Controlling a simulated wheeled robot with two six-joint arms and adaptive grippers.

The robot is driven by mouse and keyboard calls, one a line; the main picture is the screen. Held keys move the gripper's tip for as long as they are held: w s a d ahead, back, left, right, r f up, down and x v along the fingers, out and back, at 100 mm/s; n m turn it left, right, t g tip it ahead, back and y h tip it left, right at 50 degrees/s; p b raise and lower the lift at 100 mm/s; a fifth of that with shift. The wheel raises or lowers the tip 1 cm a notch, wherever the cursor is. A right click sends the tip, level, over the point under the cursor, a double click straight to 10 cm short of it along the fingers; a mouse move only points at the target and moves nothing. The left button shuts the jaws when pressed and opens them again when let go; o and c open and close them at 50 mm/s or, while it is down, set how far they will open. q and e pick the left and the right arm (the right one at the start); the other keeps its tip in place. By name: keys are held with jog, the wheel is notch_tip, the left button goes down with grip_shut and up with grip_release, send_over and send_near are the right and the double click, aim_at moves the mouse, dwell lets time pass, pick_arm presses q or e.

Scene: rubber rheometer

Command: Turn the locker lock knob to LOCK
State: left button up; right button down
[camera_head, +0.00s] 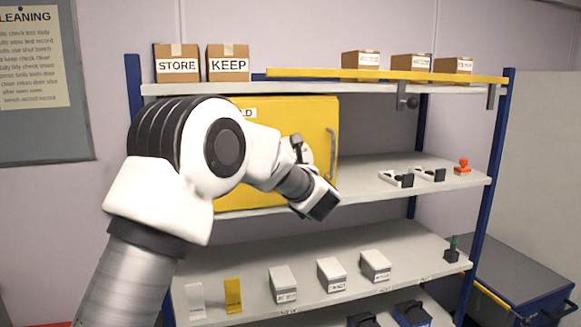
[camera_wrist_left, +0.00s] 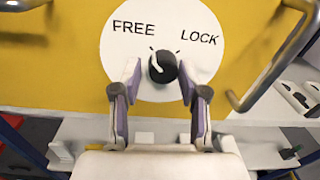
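The yellow locker (camera_head: 290,115) sits on the upper part of the shelf rack, partly hidden behind my left arm. In the left wrist view, its face (camera_wrist_left: 60,60) carries a white round dial plate (camera_wrist_left: 125,55) marked FREE at left and LOCK at right. The black lock knob (camera_wrist_left: 163,66) is at the plate's lower middle. A pale mark shows on the knob's left part, toward the FREE side. My left gripper (camera_wrist_left: 159,76) is open, with one finger on each side of the knob and gaps visible. My right gripper is not in view.
A metal handle (camera_head: 333,140) stands out at the locker's right edge, right of the dial. Cardboard boxes (camera_head: 228,63) stand on the top shelf. Stamps (camera_head: 397,179) stand right of the locker, and small boxes (camera_head: 331,274) on the shelf below.

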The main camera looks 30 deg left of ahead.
pick_arm(q)
jog(key=shift+w+d, duration=0.2)
grip_shut()
jog(key=shift+s, duration=0.1)
jog(key=shift+f, duration=0.1)
